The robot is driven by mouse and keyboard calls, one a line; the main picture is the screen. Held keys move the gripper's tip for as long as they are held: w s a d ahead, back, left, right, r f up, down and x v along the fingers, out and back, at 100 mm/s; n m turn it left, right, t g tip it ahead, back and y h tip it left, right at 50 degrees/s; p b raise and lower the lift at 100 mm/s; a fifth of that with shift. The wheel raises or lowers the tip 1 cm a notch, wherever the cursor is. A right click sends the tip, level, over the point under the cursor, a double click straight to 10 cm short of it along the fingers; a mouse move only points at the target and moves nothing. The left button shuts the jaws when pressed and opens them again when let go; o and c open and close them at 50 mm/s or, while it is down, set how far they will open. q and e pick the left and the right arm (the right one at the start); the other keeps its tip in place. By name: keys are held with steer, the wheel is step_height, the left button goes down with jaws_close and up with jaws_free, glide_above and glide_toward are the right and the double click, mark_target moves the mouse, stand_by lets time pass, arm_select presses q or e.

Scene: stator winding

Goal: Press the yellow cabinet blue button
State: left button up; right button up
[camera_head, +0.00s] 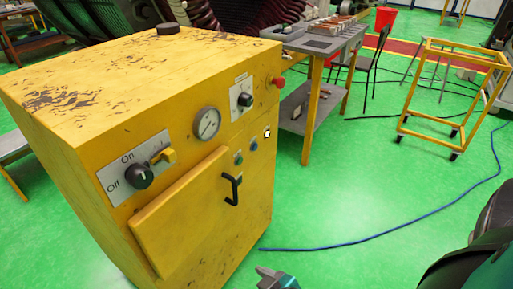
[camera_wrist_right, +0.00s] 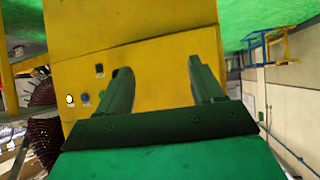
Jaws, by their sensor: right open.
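The yellow cabinet (camera_head: 190,210) stands at the left of the head view. Its blue button (camera_head: 254,145) is on the front face, between a green button (camera_head: 239,158) and a small white light (camera_head: 267,132). In the right wrist view the blue button (camera_wrist_right: 85,98) lies left of the fingers, beside the white light (camera_wrist_right: 70,100). My right gripper (camera_wrist_right: 160,82) is open and empty, its fingers apart in front of the yellow face. A grey and teal gripper tip, apparently the right one, shows at the bottom edge of the head view. My left gripper is not in view.
The cabinet front also has a black door handle (camera_head: 232,188), a gauge (camera_head: 207,124), an On/Off knob (camera_head: 140,176) and a red button (camera_head: 278,83). A grey table (camera_head: 322,45) stands behind.

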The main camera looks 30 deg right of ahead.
jaws_close()
stand_by(0.4)
stand_by(1.1)
